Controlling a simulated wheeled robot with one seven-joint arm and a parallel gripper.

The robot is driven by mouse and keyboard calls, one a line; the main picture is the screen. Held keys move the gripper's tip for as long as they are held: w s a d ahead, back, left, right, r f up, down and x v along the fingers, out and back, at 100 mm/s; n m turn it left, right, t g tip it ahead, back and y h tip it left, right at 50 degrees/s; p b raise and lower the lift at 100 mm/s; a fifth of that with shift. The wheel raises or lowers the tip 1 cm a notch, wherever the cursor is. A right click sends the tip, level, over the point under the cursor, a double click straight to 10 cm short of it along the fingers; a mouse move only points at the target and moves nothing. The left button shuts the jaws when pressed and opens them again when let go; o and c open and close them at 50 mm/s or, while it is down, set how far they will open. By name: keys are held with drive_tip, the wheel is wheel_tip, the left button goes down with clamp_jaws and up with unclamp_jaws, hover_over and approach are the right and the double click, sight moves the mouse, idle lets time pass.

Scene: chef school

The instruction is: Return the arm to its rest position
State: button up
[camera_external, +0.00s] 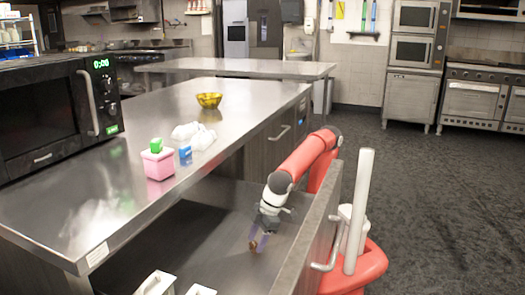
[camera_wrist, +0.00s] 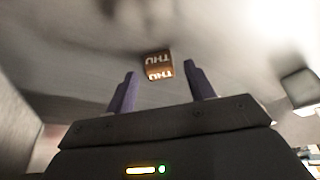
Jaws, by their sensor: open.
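My red arm reaches over the front panel of an open drawer (camera_external: 225,215) in the external view. My gripper (camera_external: 258,243) points down inside the drawer. In the wrist view my gripper (camera_wrist: 161,76) has its two purple fingers spread apart with nothing between them. A small brown block with white letters (camera_wrist: 157,66) lies just beyond the fingertips, roughly centred. It also shows as a small brown spot (camera_external: 252,247) at the fingertips in the external view. I cannot tell whether a finger touches it.
The drawer's front panel (camera_external: 308,235) and handle (camera_external: 330,255) stand close to my arm. White-topped items (camera_external: 157,283) are at the lower edge. The counter above holds a microwave (camera_external: 40,115), a pink box (camera_external: 158,165), a blue item (camera_external: 185,155) and a yellow bowl (camera_external: 209,100).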

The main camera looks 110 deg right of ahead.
drive_tip(key=shift+w+f, duration=0.25)
drive_tip(key=shift+f, duration=0.4)
wheel_tip(320, 180, up, 21)
drive_tip(key=p, duration=0.6)
drive_tip(key=w+d+r+m+h+p, duration=0.1)
drive_tip(key=w+d+r+m+p, duration=0.3)
drive_tip(key=d+r, duration=0.6)
drive_tip(key=shift+m+h, duration=0.6)
drive_tip(key=shift+m, duration=0.2)
drive_tip(key=d+r+p, duration=0.1)
drive_tip(key=d+r, duration=0.1)
drive_tip(key=s+d+r+p, duration=0.1)
drive_tip(key=d+r, duration=0.1)
drive_tip(key=d, duration=0.1)
drive_tip(key=s+d+r+p, duration=0.1)
drive_tip(key=d+r, duration=0.1)
drive_tip(key=d, duration=0.1)
drive_tip(key=shift+s+d+r, duration=0.15)
drive_tip(key=shift+s+r, duration=0.05)
drive_tip(key=shift+r, duration=0.15)
drive_tip(key=s+d+r+m+g+h+p, duration=0.1)
drive_tip(key=s+d+r+m+p, duration=0.2)
drive_tip(key=s+d, duration=0.5)
drive_tip(key=shift+d+r+m, duration=0.6)
drive_tip(key=shift+d+r, duration=0.5)
drive_tip(key=shift+d, duration=0.8)
drive_tip(key=shift+g, duration=0.3)
